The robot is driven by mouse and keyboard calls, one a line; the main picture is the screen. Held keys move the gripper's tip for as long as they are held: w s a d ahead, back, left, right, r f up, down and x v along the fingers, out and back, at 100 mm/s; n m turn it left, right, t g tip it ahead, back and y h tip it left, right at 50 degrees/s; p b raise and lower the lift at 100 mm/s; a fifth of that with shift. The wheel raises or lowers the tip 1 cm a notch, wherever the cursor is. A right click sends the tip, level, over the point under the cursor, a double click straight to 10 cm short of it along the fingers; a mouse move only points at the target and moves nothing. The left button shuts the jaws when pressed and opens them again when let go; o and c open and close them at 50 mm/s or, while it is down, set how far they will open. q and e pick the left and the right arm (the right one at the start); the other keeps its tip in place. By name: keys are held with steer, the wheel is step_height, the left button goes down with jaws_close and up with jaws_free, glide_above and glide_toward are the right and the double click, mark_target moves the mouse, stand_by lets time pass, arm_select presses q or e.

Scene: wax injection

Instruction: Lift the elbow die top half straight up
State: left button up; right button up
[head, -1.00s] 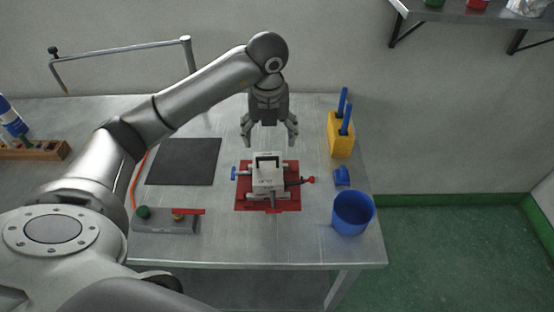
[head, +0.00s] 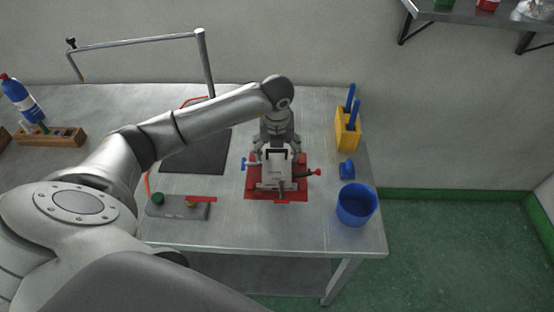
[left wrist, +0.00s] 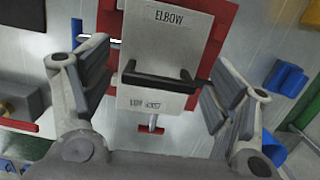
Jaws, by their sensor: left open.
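The elbow die (head: 276,177) is a pale block on a red base plate in the head view. Its white top half shows in the left wrist view (left wrist: 168,45), labelled "ELBOW", with a black bar handle (left wrist: 158,81) across it. My left gripper (head: 278,152) is open over the die, its fingers on either side of the top half. In the left wrist view the fingers flank the handle, with visible gaps on both sides. The die's lower half is mostly hidden. My right gripper is not in view.
A blue cup (head: 356,206), a small blue piece (head: 346,170) and a yellow holder (head: 347,131) with blue-handled tools stand right of the die. A grey box (head: 178,207) with a green button is at left, near a dark mat (head: 205,158). Bare metal table lies between.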

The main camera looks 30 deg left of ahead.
arm_select(q)
jaws_close()
steer(key=shift+r, duration=0.15)
stand_by(0.6)
